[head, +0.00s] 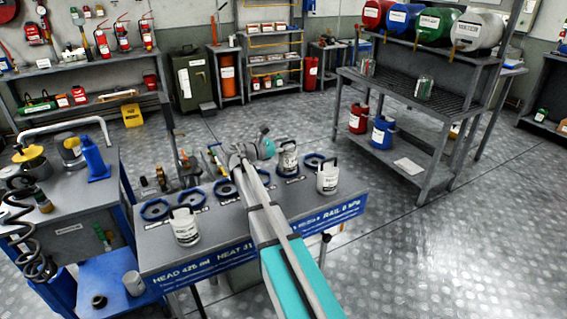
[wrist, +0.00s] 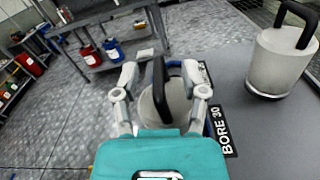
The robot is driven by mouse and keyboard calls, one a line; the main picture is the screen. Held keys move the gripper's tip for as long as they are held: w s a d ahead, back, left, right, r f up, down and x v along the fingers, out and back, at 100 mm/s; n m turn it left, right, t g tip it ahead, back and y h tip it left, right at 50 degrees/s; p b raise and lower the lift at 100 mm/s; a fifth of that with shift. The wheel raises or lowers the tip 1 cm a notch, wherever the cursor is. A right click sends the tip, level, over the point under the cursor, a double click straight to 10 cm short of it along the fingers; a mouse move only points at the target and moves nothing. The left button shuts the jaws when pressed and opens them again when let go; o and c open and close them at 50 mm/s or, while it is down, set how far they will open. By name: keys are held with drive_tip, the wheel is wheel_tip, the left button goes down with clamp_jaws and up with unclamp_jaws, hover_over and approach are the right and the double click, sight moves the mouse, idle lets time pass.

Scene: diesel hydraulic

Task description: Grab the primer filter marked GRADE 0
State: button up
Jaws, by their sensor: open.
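A white filter canister with a black handle (wrist: 178,102) is between the spread fingers of my open gripper (wrist: 163,84) in the wrist view. I cannot tell whether the fingers touch it. In the head view, my gripper (head: 274,150) is beside this canister (head: 288,160) at the bench's back. A second white canister (head: 327,178) stands near the bench's right end and also shows at right in the wrist view (wrist: 284,62). A third (head: 186,228) stands at the front left. Their grade markings are too small to read.
The grey bench (head: 222,232) carries several blue ring seats, including an empty one (head: 155,209). A label strip reading BORE 30 (wrist: 226,132) lies beside the gripped-at canister. A metal shelf rack (head: 420,100) stands behind right. The open floor (head: 430,255) is clear at right.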

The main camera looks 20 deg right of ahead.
drive_tip(key=shift+d, duration=0.65)
drive_tip(key=shift+c, duration=0.3)
clamp_jaws()
